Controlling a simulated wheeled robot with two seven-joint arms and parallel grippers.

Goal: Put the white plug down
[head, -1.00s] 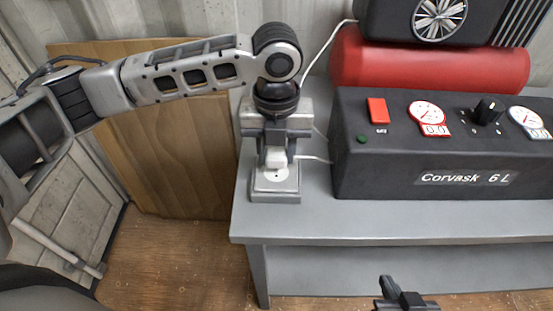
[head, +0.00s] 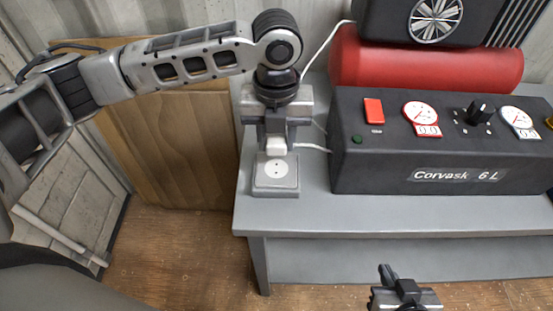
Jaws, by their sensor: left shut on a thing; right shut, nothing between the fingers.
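My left gripper (head: 276,136) points down over the left end of the grey bench. It is shut on the white plug (head: 276,149), whose lower part shows between the fingers. Just below and in front of the plug is a grey socket box (head: 275,190) with a round white face (head: 276,169). Two holes show in that face, and the plug appears apart from it. A pale cable runs from beside the plug to the black machine. My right gripper (head: 388,277) is at the bottom of the view, below the bench, shut and empty.
The grey bench (head: 340,212) has a clear front strip. On it, a black control box (head: 430,178) marked "Corvask 6 L" stands right of the socket, with a red tank (head: 425,65) behind. A brown board (head: 170,150) leans at the wall on the left.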

